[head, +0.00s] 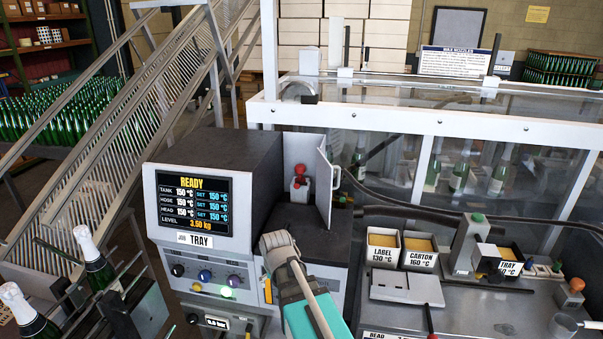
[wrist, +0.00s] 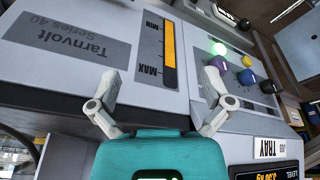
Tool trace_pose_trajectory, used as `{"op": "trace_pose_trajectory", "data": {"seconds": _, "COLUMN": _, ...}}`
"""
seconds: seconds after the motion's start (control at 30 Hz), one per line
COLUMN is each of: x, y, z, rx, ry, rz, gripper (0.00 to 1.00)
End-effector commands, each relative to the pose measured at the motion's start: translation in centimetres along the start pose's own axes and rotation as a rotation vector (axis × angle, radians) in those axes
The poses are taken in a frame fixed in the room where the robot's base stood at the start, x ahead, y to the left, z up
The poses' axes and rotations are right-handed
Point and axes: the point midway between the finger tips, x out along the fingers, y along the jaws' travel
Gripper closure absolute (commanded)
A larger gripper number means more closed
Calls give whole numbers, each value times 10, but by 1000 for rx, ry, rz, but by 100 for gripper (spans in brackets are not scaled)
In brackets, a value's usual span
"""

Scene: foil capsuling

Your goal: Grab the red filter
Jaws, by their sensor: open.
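The red filter (head: 300,170) appears as a red knobbed top on a pale grey block, inside an open compartment of the dark melter cabinet (head: 224,170). The compartment's white door (head: 325,185) stands swung open to its right. My gripper (head: 275,240) is below and in front of this compartment, apart from the filter. In the wrist view my gripper (wrist: 162,80) has its two fingers spread with nothing between them, facing the melter's front panel. The filter is not visible in the wrist view.
Grey hoses (head: 420,212) run right from the cabinet. Label (head: 383,248) and carton (head: 419,252) trays stand on the bench at right. Foil-topped bottles (head: 95,255) stand at lower left.

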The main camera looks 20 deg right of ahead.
Motion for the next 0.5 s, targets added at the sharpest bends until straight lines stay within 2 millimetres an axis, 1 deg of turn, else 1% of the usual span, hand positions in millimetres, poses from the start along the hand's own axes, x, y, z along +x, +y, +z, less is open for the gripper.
{"op": "trace_pose_trajectory", "data": {"seconds": 0.03, "x": -14, "y": 10, "z": -33, "rx": 20, "ry": 56, "rz": 9, "gripper": 0}}
{"op": "trace_pose_trajectory", "data": {"seconds": 0.1, "x": -18, "y": 24, "z": -68, "rx": 49, "ry": 143, "rz": 25, "gripper": 0}}
{"op": "trace_pose_trajectory", "data": {"seconds": 0.17, "x": -21, "y": 36, "z": -95, "rx": 71, "ry": 217, "rz": 37, "gripper": 0}}
{"op": "trace_pose_trajectory", "data": {"seconds": 0.2, "x": -23, "y": 46, "z": -113, "rx": 86, "ry": 265, "rz": 45, "gripper": 0}}
{"op": "trace_pose_trajectory", "data": {"seconds": 0.27, "x": -27, "y": 59, "z": -140, "rx": 107, "ry": 340, "rz": 58, "gripper": 0}}
{"op": "trace_pose_trajectory", "data": {"seconds": 0.3, "x": -30, "y": 70, "z": -158, "rx": 121, "ry": 390, "rz": 67, "gripper": 0}}
{"op": "trace_pose_trajectory", "data": {"seconds": 0.37, "x": -37, "y": 85, "z": -186, "rx": 140, "ry": 470, "rz": 79, "gripper": 0}}
{"op": "trace_pose_trajectory", "data": {"seconds": 0.4, "x": -42, "y": 97, "z": -205, "rx": 153, "ry": 523, "rz": 89, "gripper": 0}}
{"op": "trace_pose_trajectory", "data": {"seconds": 0.5, "x": -55, "y": 123, "z": -245, "rx": 178, "ry": 648, "rz": 108, "gripper": 0}}
